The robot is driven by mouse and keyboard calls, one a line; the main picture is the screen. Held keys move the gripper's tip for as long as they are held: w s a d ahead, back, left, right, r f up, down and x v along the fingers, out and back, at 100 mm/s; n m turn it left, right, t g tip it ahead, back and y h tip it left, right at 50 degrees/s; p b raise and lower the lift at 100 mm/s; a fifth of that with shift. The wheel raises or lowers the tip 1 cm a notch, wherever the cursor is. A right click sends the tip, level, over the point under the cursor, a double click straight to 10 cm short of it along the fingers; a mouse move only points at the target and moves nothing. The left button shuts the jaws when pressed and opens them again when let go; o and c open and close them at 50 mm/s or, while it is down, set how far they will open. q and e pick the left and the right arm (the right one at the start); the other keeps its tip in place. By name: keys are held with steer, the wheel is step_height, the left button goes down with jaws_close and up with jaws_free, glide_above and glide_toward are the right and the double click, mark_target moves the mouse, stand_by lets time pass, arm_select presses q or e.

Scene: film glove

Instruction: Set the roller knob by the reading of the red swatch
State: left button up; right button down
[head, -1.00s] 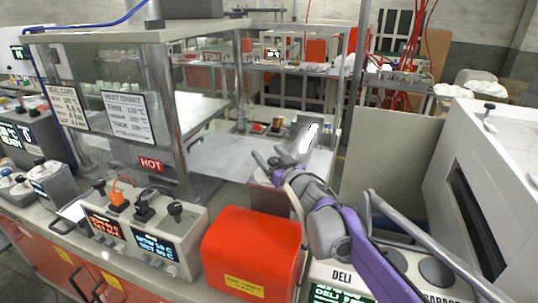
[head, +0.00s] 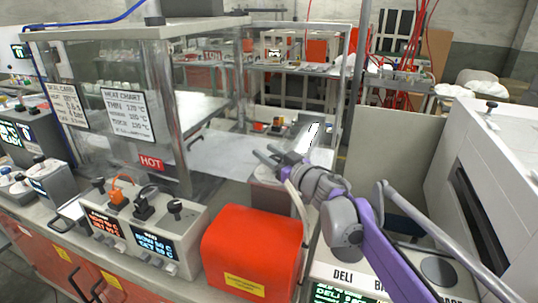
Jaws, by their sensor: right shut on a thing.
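My right gripper (head: 268,153) is at the centre, at the end of the purple and grey arm from the lower right. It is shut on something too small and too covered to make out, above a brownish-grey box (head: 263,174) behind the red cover. I cannot make out a red swatch. A control box (head: 187,222) at the left front has black knobs (head: 175,207), an orange lever (head: 121,188), and an orange and a blue display (head: 153,243). I cannot tell which knob is the roller knob. My left gripper is out of view.
A large red cover (head: 252,245) stands between the control box and my right arm. A glass enclosure with a HOT sign (head: 151,163) and posted charts (head: 128,115) is behind. A white machine (head: 500,180) stands at the right. A pale sheet (head: 222,158) lies beyond the gripper.

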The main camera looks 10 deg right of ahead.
steer(key=shift+s+a+n+g+y, duration=0.1)
steer(key=shift+n+g+y, duration=0.7)
steer(key=shift+y, duration=0.4)
steer(key=n+g+y, duration=0.1)
steer(key=n+g+y+p, duration=0.1)
steer(key=n+y, duration=0.1)
steer(key=shift+s+a+g, duration=0.2)
steer(key=shift+a+g, duration=0.1)
steer(key=shift+s+a+n+g+y+p, duration=0.2)
steer(key=shift+n+g+y+p, duration=0.35)
steer(key=shift+n+g+y, duration=0.4)
steer(key=shift+s+a+n+g+y+p, duration=0.1)
steer(key=shift+s+n+g+y+p, duration=0.15)
steer(key=shift+n+g+y+p, duration=0.7)
steer(key=shift+s+a+n+g+y+p, duration=0.1)
steer(key=shift+s+n+g+y, duration=0.15)
steer(key=shift+n+g, duration=0.75)
steer(key=shift+m+g, duration=0.3)
steer(key=shift+g, duration=0.3)
steer(key=shift+c, duration=1.9)
jaws_free()
steer(key=v, duration=1)
steer(key=shift+d, duration=0.35)
